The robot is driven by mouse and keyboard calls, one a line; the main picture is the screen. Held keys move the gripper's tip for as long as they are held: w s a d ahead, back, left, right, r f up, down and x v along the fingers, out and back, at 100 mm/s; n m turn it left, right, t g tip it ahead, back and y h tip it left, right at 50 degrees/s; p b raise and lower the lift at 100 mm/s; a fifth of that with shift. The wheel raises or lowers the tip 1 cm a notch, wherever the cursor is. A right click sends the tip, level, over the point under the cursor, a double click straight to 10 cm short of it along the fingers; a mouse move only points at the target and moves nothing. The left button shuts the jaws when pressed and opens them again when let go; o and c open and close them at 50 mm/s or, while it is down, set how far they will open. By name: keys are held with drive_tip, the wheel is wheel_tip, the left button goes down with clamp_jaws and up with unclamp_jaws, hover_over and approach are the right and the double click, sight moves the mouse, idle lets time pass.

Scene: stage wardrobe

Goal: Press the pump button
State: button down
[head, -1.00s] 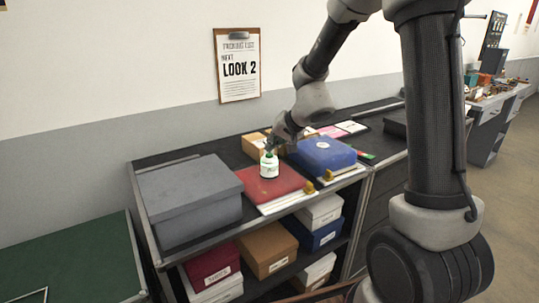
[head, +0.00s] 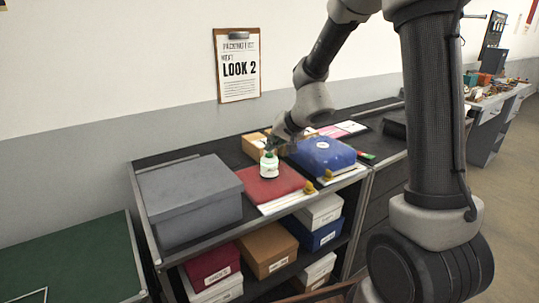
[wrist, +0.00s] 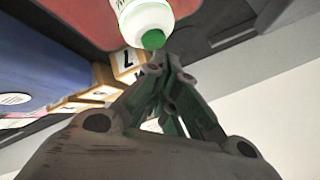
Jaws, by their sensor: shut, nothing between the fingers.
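A small white bottle (head: 269,167) with a green pump button (wrist: 153,39) on top stands upright on a red flat box (head: 275,185). The white bottle also shows at the top of the wrist view (wrist: 145,15). My gripper (head: 268,148) is shut and empty, with its fingertips just above the bottle's top in the head view. In the wrist view its closed fingertips (wrist: 160,62) are close to the green button. I cannot tell whether they touch it.
A large grey box (head: 190,195) stands left of the red box. A blue box (head: 322,153) lies close on the right, with a cardboard box (head: 255,146) behind. Several boxes fill the shelf below. A clipboard (head: 238,65) hangs on the wall.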

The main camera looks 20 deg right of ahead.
idle(0.4)
drive_tip(key=shift+f, duration=0.55)
drive_tip(key=shift+r, duration=0.6)
wheel_tip(320, 180, up, 6)
idle(0.8)
